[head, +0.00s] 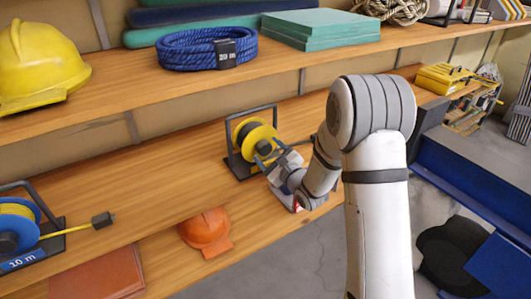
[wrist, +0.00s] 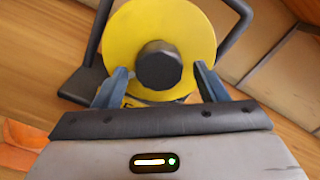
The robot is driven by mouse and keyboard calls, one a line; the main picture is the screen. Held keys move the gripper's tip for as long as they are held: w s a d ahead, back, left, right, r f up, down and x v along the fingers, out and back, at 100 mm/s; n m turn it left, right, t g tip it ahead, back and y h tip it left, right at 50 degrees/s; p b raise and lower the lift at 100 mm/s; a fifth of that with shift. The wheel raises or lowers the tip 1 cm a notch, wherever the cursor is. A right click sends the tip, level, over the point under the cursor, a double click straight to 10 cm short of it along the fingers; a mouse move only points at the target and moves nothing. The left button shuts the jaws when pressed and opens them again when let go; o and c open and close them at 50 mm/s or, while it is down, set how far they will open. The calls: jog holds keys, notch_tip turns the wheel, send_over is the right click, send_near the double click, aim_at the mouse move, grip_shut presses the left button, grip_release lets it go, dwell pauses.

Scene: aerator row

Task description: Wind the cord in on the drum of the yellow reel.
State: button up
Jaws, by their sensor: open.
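The yellow reel (head: 258,136) stands in its dark frame (head: 229,147) on the middle wooden shelf in the head view. In the wrist view the reel's yellow disc (wrist: 196,38) fills the top centre, with a dark round knob (wrist: 158,66) at its middle. My gripper (head: 279,158) is at the front of the reel. Its two blue fingers (wrist: 162,84) stand apart, one on each side below the knob, with a gap to it. The gripper is open and holds nothing. The cord on the drum is mostly hidden behind the disc and my gripper.
A blue reel (head: 14,232) with a yellow cord and dark plug (head: 102,220) stands at the left of the same shelf. A yellow helmet (head: 38,65) and a blue rope coil (head: 200,50) lie on the shelf above.

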jog(key=v, duration=0.7)
jog(key=shift+s+d, duration=0.2)
